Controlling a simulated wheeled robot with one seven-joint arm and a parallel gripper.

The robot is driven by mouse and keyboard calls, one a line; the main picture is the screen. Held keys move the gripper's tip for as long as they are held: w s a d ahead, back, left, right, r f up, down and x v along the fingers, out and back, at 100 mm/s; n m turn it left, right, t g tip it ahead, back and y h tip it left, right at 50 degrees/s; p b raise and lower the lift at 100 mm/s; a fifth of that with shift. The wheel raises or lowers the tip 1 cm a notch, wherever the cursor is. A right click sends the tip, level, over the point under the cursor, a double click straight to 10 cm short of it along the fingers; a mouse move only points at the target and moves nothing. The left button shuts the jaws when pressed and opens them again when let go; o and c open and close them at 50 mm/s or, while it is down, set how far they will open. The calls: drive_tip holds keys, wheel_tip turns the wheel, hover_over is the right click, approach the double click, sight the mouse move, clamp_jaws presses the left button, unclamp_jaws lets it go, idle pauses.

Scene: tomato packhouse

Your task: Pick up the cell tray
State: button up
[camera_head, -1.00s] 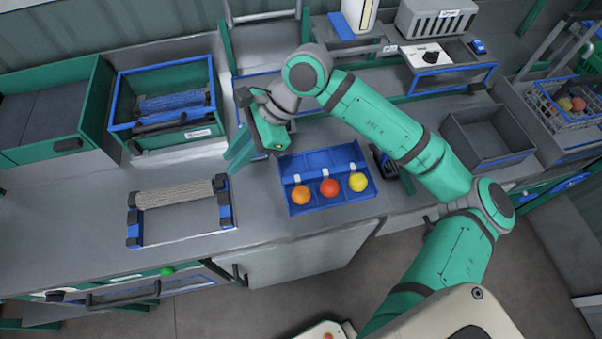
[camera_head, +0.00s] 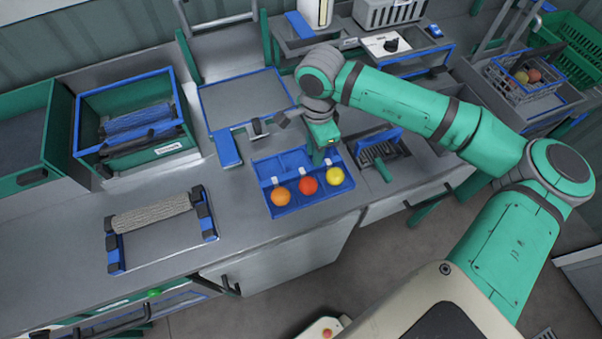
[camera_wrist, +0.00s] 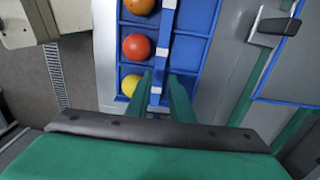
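The cell tray (camera_head: 268,168) is blue, divided into compartments, and lies flat on the grey worktop. Its near row holds an orange tomato (camera_head: 281,196), a red tomato (camera_head: 307,185) and a yellow tomato (camera_head: 335,176); the far row looks empty. White tabs sit along the middle divider. My gripper (camera_head: 318,158) is over the right part of the tray, pointing down. In the wrist view, the two green fingers (camera_wrist: 163,80) are apart, one on each side of the tray's middle divider, near the yellow tomato (camera_wrist: 130,85). Whether they touch the divider is unclear.
A grey-and-blue stand (camera_head: 245,100) is behind the tray. A dark slotted holder with a green-handled tool (camera_head: 383,170) stands close on the right. A roller frame (camera_head: 160,240) lies to the left; the worktop between it and the tray is clear.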

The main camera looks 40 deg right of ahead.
sight(311, 167)
drive_tip(key=shift+a+f, duration=0.2)
drive_tip(key=shift+f, duration=1.2)
drive_tip(key=shift+a+f, duration=0.15)
drive_tip(key=shift+f, duration=1.2)
drive_tip(key=shift+w, duration=0.1)
clamp_jaws()
